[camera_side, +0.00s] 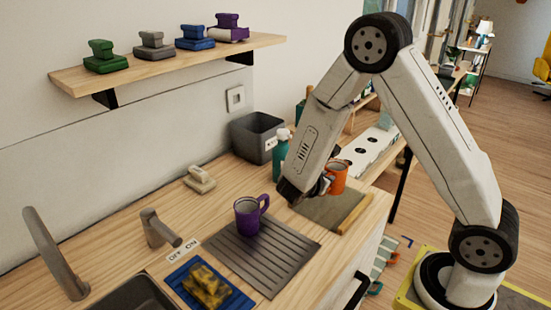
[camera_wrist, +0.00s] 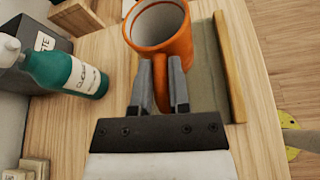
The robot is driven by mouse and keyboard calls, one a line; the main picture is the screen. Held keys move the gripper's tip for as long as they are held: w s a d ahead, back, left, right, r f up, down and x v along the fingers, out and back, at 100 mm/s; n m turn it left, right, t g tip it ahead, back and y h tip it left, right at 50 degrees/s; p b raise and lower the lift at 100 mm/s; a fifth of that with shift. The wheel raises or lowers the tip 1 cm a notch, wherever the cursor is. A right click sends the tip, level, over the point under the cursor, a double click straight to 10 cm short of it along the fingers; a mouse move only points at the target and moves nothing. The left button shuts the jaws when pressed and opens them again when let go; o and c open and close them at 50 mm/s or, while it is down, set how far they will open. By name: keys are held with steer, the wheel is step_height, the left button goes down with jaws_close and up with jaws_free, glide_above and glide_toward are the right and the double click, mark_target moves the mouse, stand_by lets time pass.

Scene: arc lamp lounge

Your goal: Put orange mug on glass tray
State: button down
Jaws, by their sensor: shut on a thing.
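The orange mug (camera_side: 338,178) is upright, and its handle faces my gripper (camera_side: 318,188). In the wrist view, both fingers (camera_wrist: 163,85) are shut on the handle of the mug (camera_wrist: 170,38). The glass tray (camera_side: 330,211) is a grey-green pane with a wooden strip on its right side; it also shows in the wrist view (camera_wrist: 207,85). The mug is over the far part of the tray. I cannot tell whether its base touches the glass, as my gripper hides part of it.
A teal bottle (camera_side: 280,160) and a dark grey bin (camera_side: 257,135) stand left of my gripper. A purple mug (camera_side: 248,215) is on the ridged drainer (camera_side: 275,268). A white panel with dark holes (camera_side: 368,152) lies behind the orange mug. The counter's edge is at right.

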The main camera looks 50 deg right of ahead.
steer(key=shift+f, duration=0.35)
steer(key=shift+f, duration=1.75)
steer(key=shift+f, duration=0.1)
steer(key=c, duration=0.6)
jaws_free()
steer(key=shift+v, duration=6.1)
steer(key=shift+d, duration=0.1)
